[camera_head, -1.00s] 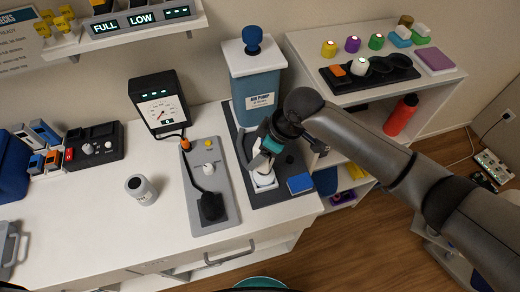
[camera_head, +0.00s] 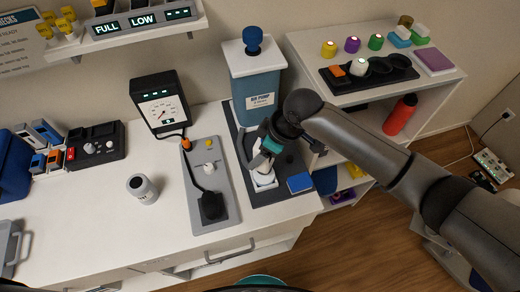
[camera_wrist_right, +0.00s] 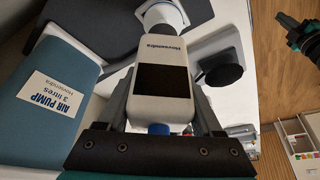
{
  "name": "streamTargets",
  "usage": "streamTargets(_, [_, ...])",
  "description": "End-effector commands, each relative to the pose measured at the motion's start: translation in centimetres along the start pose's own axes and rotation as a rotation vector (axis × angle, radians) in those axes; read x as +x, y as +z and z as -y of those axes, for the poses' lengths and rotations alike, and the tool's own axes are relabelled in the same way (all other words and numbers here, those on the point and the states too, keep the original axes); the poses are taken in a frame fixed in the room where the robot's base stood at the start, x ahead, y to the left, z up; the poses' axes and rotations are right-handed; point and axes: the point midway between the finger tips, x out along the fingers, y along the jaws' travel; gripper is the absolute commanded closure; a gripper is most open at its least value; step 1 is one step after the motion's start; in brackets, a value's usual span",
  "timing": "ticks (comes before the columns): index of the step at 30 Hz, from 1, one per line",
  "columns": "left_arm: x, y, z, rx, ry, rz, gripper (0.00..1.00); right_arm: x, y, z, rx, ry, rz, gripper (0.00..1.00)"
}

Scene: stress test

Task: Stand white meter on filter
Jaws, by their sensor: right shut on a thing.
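My right gripper (camera_head: 264,158) is shut on the white meter (camera_wrist_right: 162,60), a tapered body with a dark screen, seen in the right wrist view between the gripper's fingers (camera_wrist_right: 162,108). A blue part (camera_wrist_right: 158,129) shows at the meter's near end. A white round part with a bluish rim (camera_wrist_right: 163,12) lies at its far end; it may be the filter, and I cannot tell whether they touch. In the head view, a white piece (camera_head: 264,182) shows just under the gripper, over the dark mat (camera_head: 275,197).
The blue-grey air pump (camera_head: 257,90) stands close behind the gripper. A grey panel (camera_head: 215,170) with a black puck and a white canister (camera_head: 142,189) are to the left.

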Motion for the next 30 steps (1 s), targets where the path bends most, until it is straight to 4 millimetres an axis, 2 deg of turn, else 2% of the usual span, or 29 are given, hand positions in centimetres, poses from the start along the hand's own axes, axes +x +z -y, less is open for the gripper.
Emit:
streamTargets(11, [0.1, 0.1, 0.0, 0.000, 0.000, 0.001, 1.00, 0.1, 0.0, 0.0, 0.000, 0.000, -0.001, 0.96])
streamTargets(30, [1.0, 0.2, 0.0, 0.001, 0.000, 0.002, 1.00, 1.6, 0.6, 0.0, 0.000, 0.000, -0.002, 0.96])
